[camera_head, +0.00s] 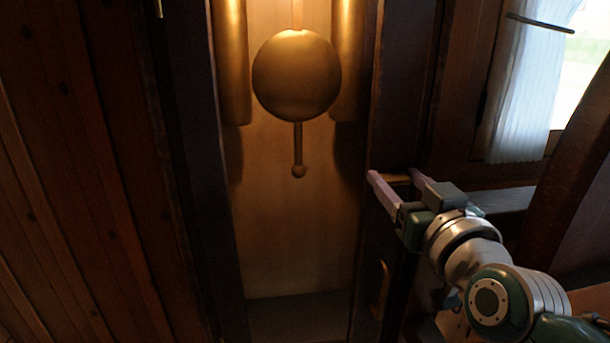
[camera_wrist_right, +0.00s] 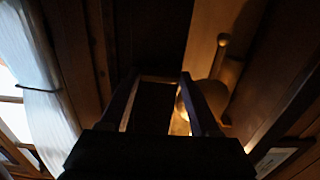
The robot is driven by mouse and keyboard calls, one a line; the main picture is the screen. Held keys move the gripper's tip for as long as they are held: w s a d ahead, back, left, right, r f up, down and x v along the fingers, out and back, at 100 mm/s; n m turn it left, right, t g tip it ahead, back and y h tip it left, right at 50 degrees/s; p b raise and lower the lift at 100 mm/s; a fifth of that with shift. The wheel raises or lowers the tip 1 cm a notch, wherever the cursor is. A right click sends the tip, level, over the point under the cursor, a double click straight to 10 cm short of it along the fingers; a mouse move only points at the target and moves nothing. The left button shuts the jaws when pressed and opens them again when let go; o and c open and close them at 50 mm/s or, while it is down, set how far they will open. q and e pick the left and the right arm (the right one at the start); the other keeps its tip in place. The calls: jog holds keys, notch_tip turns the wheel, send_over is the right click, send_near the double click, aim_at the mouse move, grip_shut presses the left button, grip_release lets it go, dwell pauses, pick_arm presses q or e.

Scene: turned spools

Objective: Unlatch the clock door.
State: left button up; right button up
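The tall clock has a dark wooden door (camera_head: 375,225), and its right side runs beside the lit case. The door looks closed. A small brass latch bar (camera_head: 397,180) lies level at the door's right edge, and it also shows in the wrist view (camera_wrist_right: 159,79). My right gripper (camera_head: 394,175) has its two pinkish fingers apart, one at each end of the bar. In the wrist view the fingertips (camera_wrist_right: 159,80) stand on either side of it; I cannot tell whether they touch it. My left gripper is not in view.
A brass pull handle (camera_head: 383,288) is on the door below the latch. A round brass pendulum (camera_head: 297,75) hangs inside between brass weights (camera_head: 231,60). A curtained window (camera_head: 530,85) and a sill (camera_head: 490,200) are at the right. Plank wall (camera_head: 70,180) fills the left.

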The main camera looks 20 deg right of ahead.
jog(key=c, duration=0.9)
jog(key=m, duration=0.4)
jog(key=shift+p, duration=0.35)
jog(key=m, duration=0.4)
jog(key=shift+d+m, duration=0.1)
jog(key=shift+m, duration=0.2)
jog(key=m, duration=0.4)
jog(key=shift+f+m, duration=0.15)
jog(key=shift+m, duration=0.15)
jog(key=m+b, duration=0.1)
jog(key=m, duration=0.3)
jog(key=shift+f+m, duration=0.1)
jog(key=shift+m, duration=0.2)
jog(key=o, duration=1.4)
